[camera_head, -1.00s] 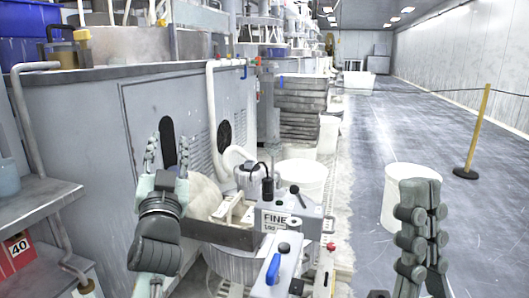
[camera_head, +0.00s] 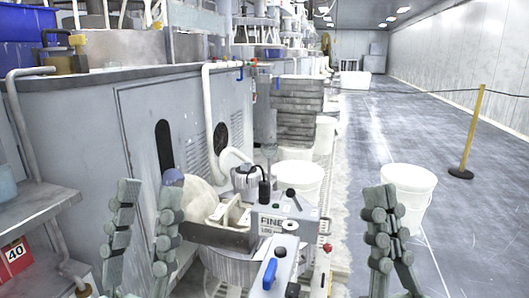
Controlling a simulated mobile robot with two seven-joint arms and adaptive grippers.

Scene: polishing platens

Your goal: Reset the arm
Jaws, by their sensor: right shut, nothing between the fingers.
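My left gripper (camera_head: 148,188) stands at the lower left with its fingers pointing up and apart. It is in front of the grey cabinet and overlaps the left end of the polishing station. A bluish rounded thing (camera_head: 173,177) shows at the tip of its right finger; I cannot tell if they touch. My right gripper (camera_head: 380,192) stands upright at the lower right, its fingers together and empty, in front of the floor and a white bucket. Both wrists are cut off by the bottom edge.
The polishing station marked FINE (camera_head: 270,223) stands between my grippers, with a blue-handled part (camera_head: 270,274) in front. White buckets (camera_head: 409,190) stand on the floor, one (camera_head: 299,178) behind the station. A yellow post (camera_head: 474,130) holds a rope at right. Open floor lies beyond.

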